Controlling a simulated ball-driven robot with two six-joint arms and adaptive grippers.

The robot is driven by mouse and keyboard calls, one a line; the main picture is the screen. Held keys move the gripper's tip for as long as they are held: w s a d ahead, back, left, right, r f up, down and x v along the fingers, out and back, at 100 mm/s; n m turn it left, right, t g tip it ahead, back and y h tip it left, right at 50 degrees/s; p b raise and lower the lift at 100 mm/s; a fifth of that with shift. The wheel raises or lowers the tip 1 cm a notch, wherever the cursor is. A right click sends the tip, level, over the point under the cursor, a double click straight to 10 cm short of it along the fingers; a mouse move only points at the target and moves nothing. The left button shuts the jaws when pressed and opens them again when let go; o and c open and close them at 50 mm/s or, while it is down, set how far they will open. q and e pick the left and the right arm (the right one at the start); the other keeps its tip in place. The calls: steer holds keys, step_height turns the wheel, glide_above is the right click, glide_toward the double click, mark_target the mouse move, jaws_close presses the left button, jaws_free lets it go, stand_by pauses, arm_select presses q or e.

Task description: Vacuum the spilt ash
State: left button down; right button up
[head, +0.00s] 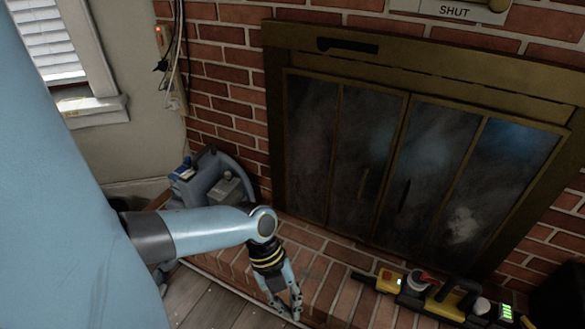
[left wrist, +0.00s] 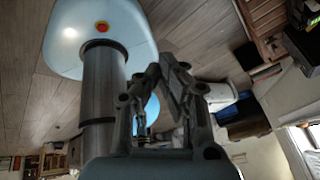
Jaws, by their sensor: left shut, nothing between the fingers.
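A yellow and black tool (head: 447,300), which looks like a handheld vacuum, lies along the brick hearth (head: 335,290) at the lower right. Green lights show at its right end. My left gripper (head: 296,312) points down over the front edge of the hearth, left of the tool and apart from it. Its fingers are shut and empty; they also show in the left wrist view (left wrist: 178,75). I cannot clearly make out any ash on the bricks. My right gripper is in neither view.
Closed fireplace doors (head: 370,160) with smoky glass stand behind the hearth. A blue-grey machine (head: 212,180) sits at the hearth's left end, partly behind my left arm. A sign reading SHUT (head: 453,12) hangs above. Plank floor (head: 215,305) lies in front.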

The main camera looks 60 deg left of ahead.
arm_select(q)
steer(key=shift+w+d, duration=0.65)
steer(key=shift+d, duration=4.1)
step_height(320, 180, up, 6)
steer(key=p, duration=0.6)
steer(key=shift+r, duration=0.25)
stand_by(0.5)
steer(key=shift+p, duration=0.3)
steer(key=shift+s, duration=0.2)
steer(key=shift+w, duration=0.1)
